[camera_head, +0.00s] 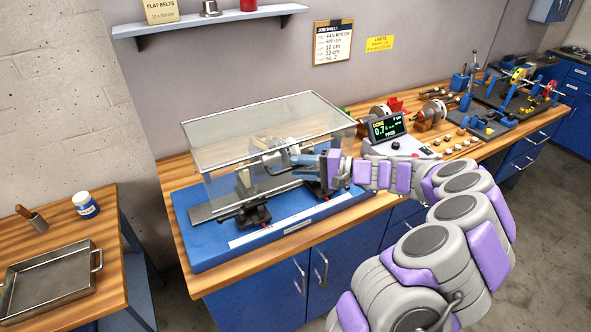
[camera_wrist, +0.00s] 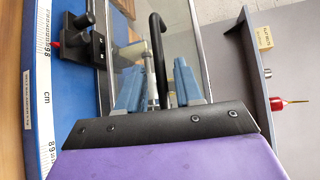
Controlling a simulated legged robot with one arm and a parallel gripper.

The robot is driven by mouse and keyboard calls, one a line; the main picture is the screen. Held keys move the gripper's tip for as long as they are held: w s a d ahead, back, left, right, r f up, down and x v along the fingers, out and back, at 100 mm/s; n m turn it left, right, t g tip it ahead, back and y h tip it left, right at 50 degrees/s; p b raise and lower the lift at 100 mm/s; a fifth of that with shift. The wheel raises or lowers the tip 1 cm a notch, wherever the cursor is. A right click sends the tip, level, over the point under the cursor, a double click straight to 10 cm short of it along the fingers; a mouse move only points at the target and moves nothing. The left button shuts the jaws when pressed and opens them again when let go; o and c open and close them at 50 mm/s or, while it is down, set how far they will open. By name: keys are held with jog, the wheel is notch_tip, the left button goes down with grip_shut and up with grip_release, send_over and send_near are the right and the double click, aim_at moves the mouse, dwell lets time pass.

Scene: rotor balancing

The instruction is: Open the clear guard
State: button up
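The clear guard (camera_head: 235,125), a transparent box with a metal-edged top, stands over the balancing machine on the blue base (camera_head: 200,250). It appears lowered over the rotor. Its black handle (camera_head: 276,156) sticks out from the front pane. My gripper (camera_head: 308,163) is at the guard's front right, by the handle. In the wrist view, my gripper (camera_wrist: 158,85) has its two blue-grey fingers apart, with the bent black handle (camera_wrist: 158,60) showing between them. A gap shows on both sides of the handle. The guard's pane and metal edge (camera_wrist: 101,30) also show there.
A display (camera_head: 386,128) reading DONE, 0.7 and PASS stands right of the guard. Rotors and small parts lie further right on the bench. A shelf (camera_head: 215,20) hangs on the wall above. A side table with a metal tray (camera_head: 50,280) is at left.

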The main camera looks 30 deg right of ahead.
jog(key=shift+x, duration=0.85)
grip_shut()
jog(key=shift+f, duration=0.1)
